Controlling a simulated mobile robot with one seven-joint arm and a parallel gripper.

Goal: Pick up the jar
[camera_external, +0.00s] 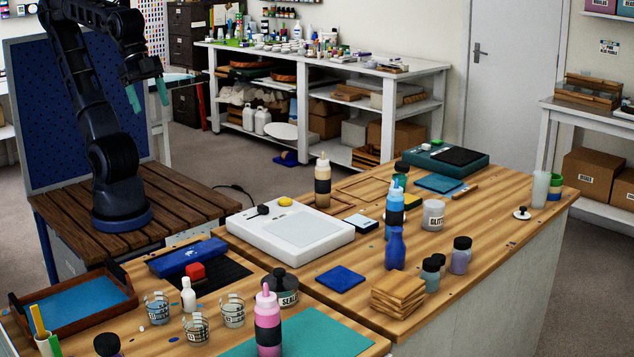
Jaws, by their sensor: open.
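My gripper (148,95) is raised at the upper left, above the slatted wooden bench. Its two teal fingers are apart with nothing between them, well away from every jar. Several jars stand upright on the worktop. A clear jar labelled GLITTER (433,215) is right of the blue bottles. A purple jar with a black lid (460,257) and smaller dark-lidded jars (431,275) stand at the right. A dark-lidded jar labelled SEALER (286,298) is partly hidden by a pink bottle. I cannot tell which jar the task names.
A white scale-like device (290,231) lies mid-table, with a tan bottle (323,183) behind it. A blue bottle (395,250) and stacked wooden pieces (398,298) stand near the right jars. A pink bottle (268,325) and clear cups (196,328) crowd the front left. Free wood shows at the right.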

